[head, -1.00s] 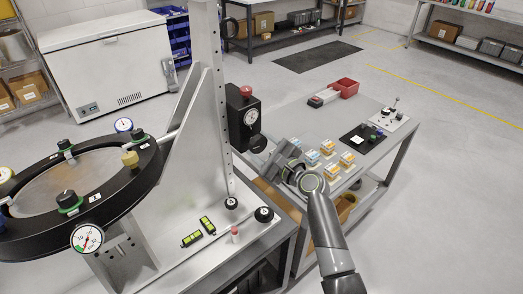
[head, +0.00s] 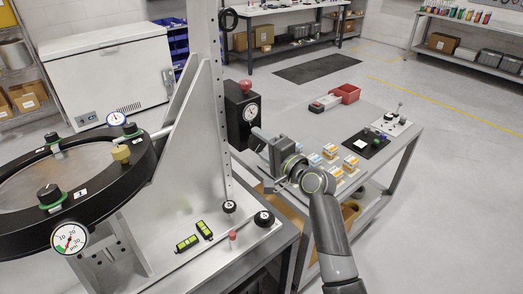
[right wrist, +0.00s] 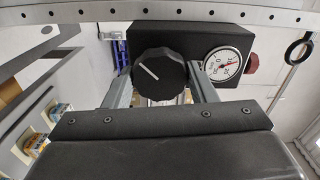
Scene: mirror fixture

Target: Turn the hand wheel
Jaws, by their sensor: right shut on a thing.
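The hand wheel (right wrist: 158,78) is a black faceted knob with a white line, on the side of a black box (head: 238,112). In the right wrist view the white line slants from upper left to lower right. My right gripper (head: 258,138) is at the box's lower right side in the head view. In the right wrist view its fingers (right wrist: 162,88) stand on either side of the wheel, shut on it. The gripper hides the wheel in the head view. A dial gauge (right wrist: 228,65) is on the box beside the wheel. My left gripper is not in view.
A tall metal frame (head: 190,165) stands left of the box. A large black ring (head: 115,185) with clamps and gauges is at left. Floor at right is free.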

